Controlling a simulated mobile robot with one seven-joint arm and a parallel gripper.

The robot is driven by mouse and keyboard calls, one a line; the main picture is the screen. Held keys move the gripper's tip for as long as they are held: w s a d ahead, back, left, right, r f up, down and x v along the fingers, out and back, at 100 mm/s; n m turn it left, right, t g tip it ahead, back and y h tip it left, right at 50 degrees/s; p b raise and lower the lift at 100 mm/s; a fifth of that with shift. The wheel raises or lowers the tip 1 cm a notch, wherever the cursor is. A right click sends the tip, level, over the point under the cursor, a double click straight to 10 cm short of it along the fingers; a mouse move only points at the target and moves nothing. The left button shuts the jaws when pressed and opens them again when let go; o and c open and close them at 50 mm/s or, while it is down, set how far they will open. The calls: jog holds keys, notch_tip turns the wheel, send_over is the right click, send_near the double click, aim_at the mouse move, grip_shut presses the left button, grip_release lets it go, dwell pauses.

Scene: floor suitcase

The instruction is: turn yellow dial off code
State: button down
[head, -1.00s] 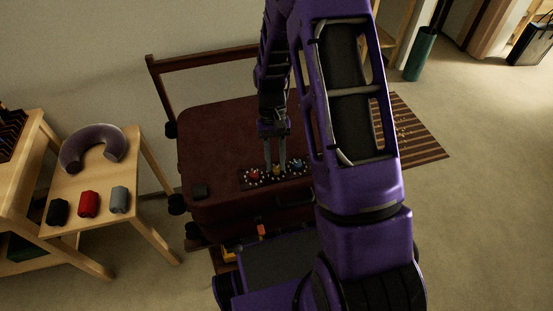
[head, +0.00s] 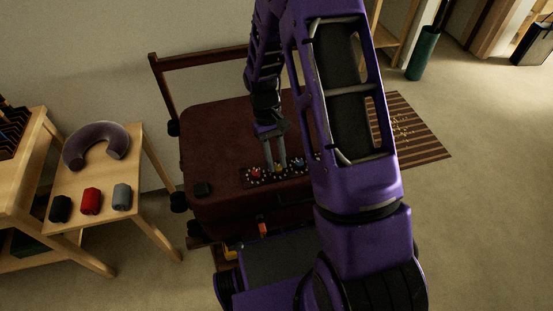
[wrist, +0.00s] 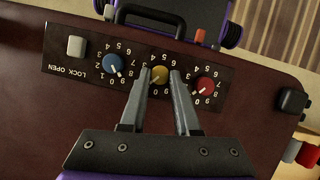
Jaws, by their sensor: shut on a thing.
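The yellow dial (wrist: 160,74) is the middle one of three on a black lock panel (wrist: 71,69) set in the dark red suitcase (wrist: 55,110). My gripper (wrist: 164,73) is shut on the yellow dial, with one finger on each side of it. The fingers hide part of its number ring, and I cannot read which number it points at. The blue dial (wrist: 113,62) and the red dial (wrist: 205,84) stand on either side, clear of the fingers. In the head view my gripper (head: 275,168) reaches down to the panel from above.
A pale square button (wrist: 76,46) sits by the words LOCK OPEN. The suitcase handle (wrist: 150,14) is beyond the panel. A wooden side table (head: 125,150) with a neck pillow (head: 95,147) and several small rolled items stands at the left. Open floor lies at the right.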

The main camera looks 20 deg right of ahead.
jog(key=c, duration=0.6)
grip_release()
jog(key=shift+c, duration=0.2)
jog(key=p+v, duration=0.1)
jog(key=v, duration=1.6)
jog(key=shift+w+r+p, duration=0.15)
jog(key=shift+r+p, duration=0.1)
jog(key=shift+p, duration=0.1)
